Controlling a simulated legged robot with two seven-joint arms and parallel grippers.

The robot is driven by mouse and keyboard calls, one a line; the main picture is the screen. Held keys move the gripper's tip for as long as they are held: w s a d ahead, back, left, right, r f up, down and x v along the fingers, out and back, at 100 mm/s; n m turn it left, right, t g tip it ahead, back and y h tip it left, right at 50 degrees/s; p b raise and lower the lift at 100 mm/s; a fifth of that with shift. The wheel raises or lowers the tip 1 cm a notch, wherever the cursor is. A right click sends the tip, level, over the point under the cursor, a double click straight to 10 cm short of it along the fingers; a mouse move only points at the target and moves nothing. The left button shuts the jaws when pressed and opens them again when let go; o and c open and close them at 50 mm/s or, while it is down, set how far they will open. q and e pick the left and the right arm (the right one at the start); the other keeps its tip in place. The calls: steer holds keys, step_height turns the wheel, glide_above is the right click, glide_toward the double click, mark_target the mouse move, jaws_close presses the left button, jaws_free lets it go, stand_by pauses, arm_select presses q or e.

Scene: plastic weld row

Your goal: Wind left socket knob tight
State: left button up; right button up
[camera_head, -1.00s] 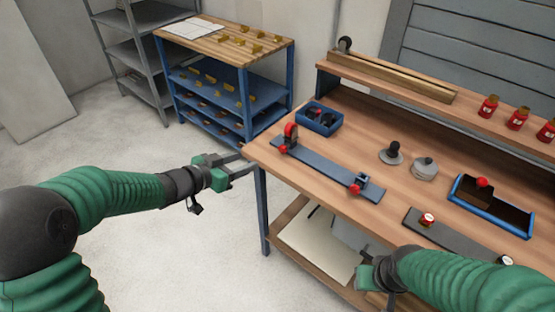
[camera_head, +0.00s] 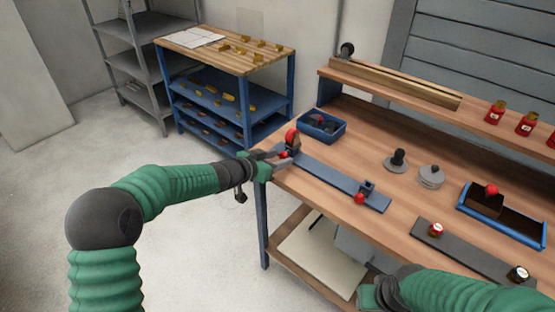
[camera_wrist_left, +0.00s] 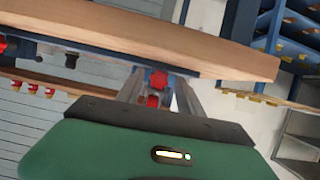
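A blue-grey bar (camera_head: 335,181) lies along the bench's front left, with a socket at each end. The left socket has a red round part (camera_head: 292,137) on top and a small red knob (camera_head: 283,155) facing the front edge. My left gripper (camera_head: 284,160) is at this knob, its fingers partly covering it. In the left wrist view the red knob (camera_wrist_left: 158,79) shows between the two spread fingers, with gaps at its sides. The right socket's red knob (camera_head: 359,198) is free. My right gripper (camera_head: 372,293) is low at the bench front, its fingers unclear.
A blue bin (camera_head: 321,126) stands just behind the left socket. A black knobbed piece (camera_head: 397,160), a grey round piece (camera_head: 431,176) and a blue tray (camera_head: 503,216) are further right. A dark strip (camera_head: 470,251) lies near the front edge (camera_head: 300,200) of the bench.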

arm_select(q)
jaws_close()
steer(key=shift+d+f+m+y+b, duration=0.1)
steer(key=shift+f+m+y+b, duration=0.25)
steer(key=shift+b, duration=0.65)
steer(key=m+t+y+b, duration=0.1)
steer(key=b, duration=0.3)
steer(key=m+t+b, duration=0.1)
steer(key=m+b, duration=0.1)
steer(key=b, duration=0.3)
steer(key=shift+s+d+f+m+y, duration=0.1)
steer(key=shift+s+d+m+y, duration=0.05)
steer(key=shift+m+y, duration=0.15)
steer(key=shift+r+m+b, duration=0.2)
steer(key=shift+m+b, duration=0.05)
steer(key=shift+b, duration=0.65)
steer(key=shift+o, duration=0.9)
jaws_free()
